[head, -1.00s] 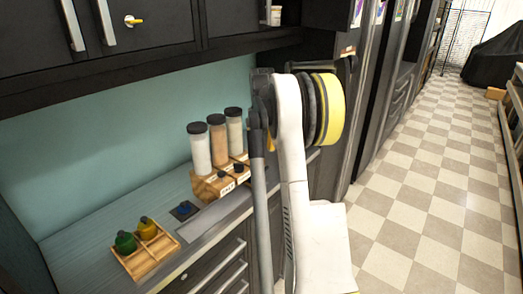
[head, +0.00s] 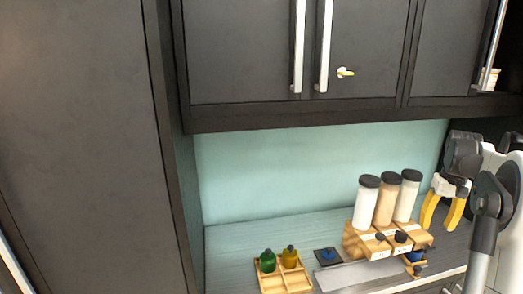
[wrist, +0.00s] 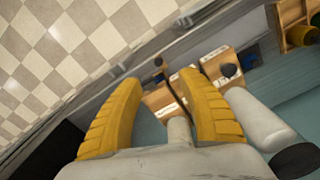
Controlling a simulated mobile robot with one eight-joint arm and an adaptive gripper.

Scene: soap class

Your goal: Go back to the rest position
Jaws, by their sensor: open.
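My gripper (head: 441,205) shows at the right of the head view, its two yellow fingers pointing down and spread apart. It is just right of the tall jars and above the labelled wooden boxes. In the wrist view my gripper (wrist: 160,80) has its fingers wide apart, with the wooden boxes (wrist: 160,98) beyond the tips. No object is visibly clamped in it. A pale cylinder shows between the fingers in the wrist view; whether it touches them I cannot tell.
Three black-lidded jars (head: 386,200) stand behind the wooden boxes (head: 360,242) on the counter (head: 235,240). Left of them are a blue item on a dark dish (head: 328,256) and a wooden tray (head: 270,284) with green and yellow bottles. Dark cabinets (head: 365,55) hang above; a tall panel (head: 80,130) stands left.

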